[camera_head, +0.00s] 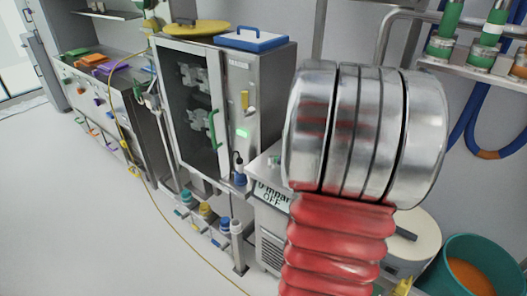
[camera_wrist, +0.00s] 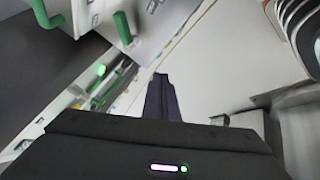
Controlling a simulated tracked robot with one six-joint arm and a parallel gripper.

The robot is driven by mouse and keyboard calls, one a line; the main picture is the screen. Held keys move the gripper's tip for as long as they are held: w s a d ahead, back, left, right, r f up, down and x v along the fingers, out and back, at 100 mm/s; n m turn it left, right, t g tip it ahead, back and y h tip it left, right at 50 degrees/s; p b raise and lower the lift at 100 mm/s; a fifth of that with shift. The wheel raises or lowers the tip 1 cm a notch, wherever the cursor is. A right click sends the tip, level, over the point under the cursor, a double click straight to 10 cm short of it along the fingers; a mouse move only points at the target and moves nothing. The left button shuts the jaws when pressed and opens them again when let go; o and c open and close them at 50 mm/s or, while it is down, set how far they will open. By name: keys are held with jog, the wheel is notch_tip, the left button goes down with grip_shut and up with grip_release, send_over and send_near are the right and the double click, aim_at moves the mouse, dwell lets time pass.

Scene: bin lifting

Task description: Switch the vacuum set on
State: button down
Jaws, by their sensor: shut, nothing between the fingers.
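The vacuum set (camera_head: 270,241) is a low grey box with a vent grille, right of the steel cabinet in the head view. My gripper is not visible in the head view.
The steel cabinet (camera_head: 240,80) has a glass door, a green handle (camera_head: 211,130) and a blue-rimmed tray (camera_head: 252,40) on top. A yellow hose (camera_head: 176,232) lies on the floor. A teal bucket (camera_head: 447,278) with orange contents stands at lower right. The left floor is mostly clear.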

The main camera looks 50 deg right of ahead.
jog(key=s+d+f, duration=0.2)
jog(key=s+d, duration=0.1)
jog(key=d, duration=0.3)
jog(key=shift+s+d+n+h, duration=0.15)
jog(key=shift+d+n+h, duration=0.05)
jog(key=shift+n+h, duration=0.1)
jog(key=shift+f, duration=0.1)
jog(key=x, duration=1)
jog(key=shift+w+d, duration=1.15)
jog(key=shift+w, duration=0.05)
jog(key=shift+w+d, duration=0.3)
jog(key=shift+d, duration=0.05)
